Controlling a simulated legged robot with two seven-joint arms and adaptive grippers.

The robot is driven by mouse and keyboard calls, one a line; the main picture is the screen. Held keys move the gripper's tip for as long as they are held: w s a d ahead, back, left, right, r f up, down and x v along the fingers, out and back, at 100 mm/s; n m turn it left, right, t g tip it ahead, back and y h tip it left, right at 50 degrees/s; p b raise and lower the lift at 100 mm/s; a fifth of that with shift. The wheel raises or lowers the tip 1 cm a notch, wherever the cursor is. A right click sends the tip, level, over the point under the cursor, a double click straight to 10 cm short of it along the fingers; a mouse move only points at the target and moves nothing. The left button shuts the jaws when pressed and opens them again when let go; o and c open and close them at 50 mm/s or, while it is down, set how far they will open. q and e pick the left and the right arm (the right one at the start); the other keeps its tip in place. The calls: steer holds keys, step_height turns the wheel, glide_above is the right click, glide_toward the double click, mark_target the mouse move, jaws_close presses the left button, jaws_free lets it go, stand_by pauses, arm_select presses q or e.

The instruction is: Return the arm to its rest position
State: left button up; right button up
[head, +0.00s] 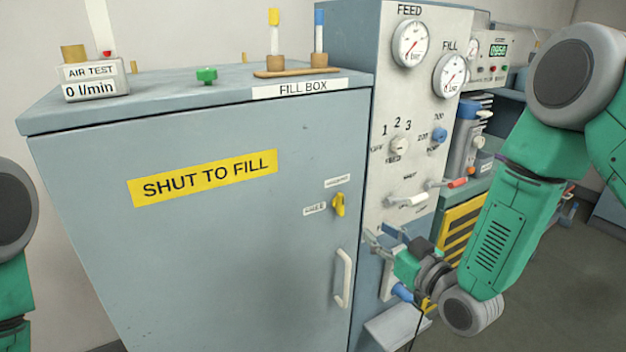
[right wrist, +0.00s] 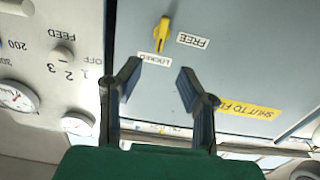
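My right arm comes in from the right in the head view. Its right gripper (head: 384,240) is in front of the panel beside the fill box door, just right of the door handle. In the right wrist view the fingers of the gripper (right wrist: 158,72) stand apart with nothing between them. My left arm (head: 14,235) shows only in part at the left edge; its gripper is out of view.
The grey fill box (head: 200,240) has its door shut, with a white handle (head: 343,278) and a yellow latch (head: 339,204) in line with the "LOCKED" label. The gauge panel (head: 420,90), with knobs and levers, stands close behind the right gripper. Open floor (head: 565,270) lies at the right.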

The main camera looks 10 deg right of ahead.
steer(key=s+f+m+g+h, duration=0.2)
steer(key=s+f+g+h, duration=0.2)
steer(key=s+f+g, duration=0.9)
steer(key=s+d+f+m+g+h, duration=0.1)
steer(key=s+d+f, duration=0.1)
steer(key=s+f, duration=0.4)
steer(key=s+d+f+g+h, duration=0.1)
steer(key=s+f, duration=0.5)
steer(key=s, duration=1)
steer(key=shift+s+d+f+m+g, duration=0.3)
steer(key=shift+s+d+m+g, duration=0.1)
steer(key=shift+d+g, duration=0.25)
steer(key=shift+w+a, duration=0.15)
steer(key=shift+w, duration=0.05)
